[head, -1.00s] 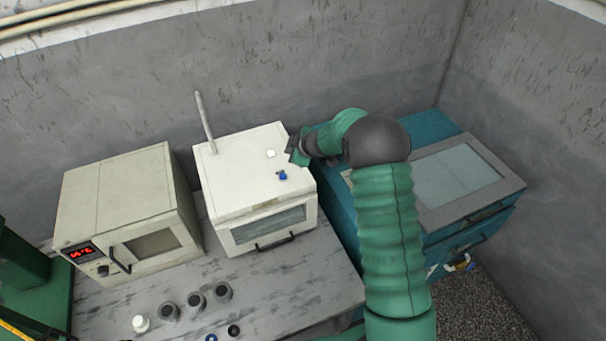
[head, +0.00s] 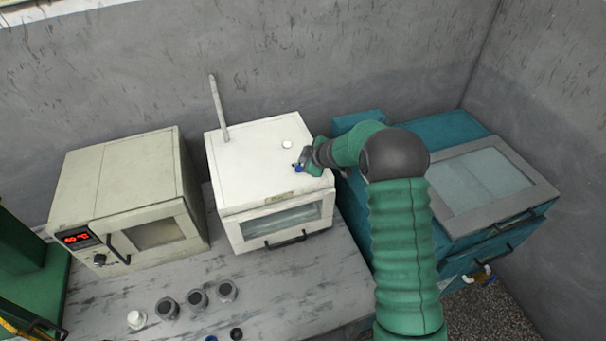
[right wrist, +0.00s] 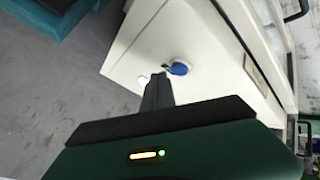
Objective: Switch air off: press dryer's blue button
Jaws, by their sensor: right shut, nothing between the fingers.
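The dryer is the white box (head: 250,168) with a glass front door and a thin pipe on top, standing on the grey table. Its blue button (head: 296,167) is on the top face, partly hidden by my gripper in the head view. In the right wrist view the blue button (right wrist: 179,69) shows clearly, just beyond the fingertips. A white round button (head: 287,144) sits behind it on the top. My right gripper (head: 302,164) is shut and empty, close to the blue button; I cannot tell whether it touches.
A beige oven (head: 125,190) with a red display stands left of the dryer. A teal machine (head: 455,135) with a glass lid stands on the right, under my right arm. Several small grey parts (head: 197,299) lie on the table in front.

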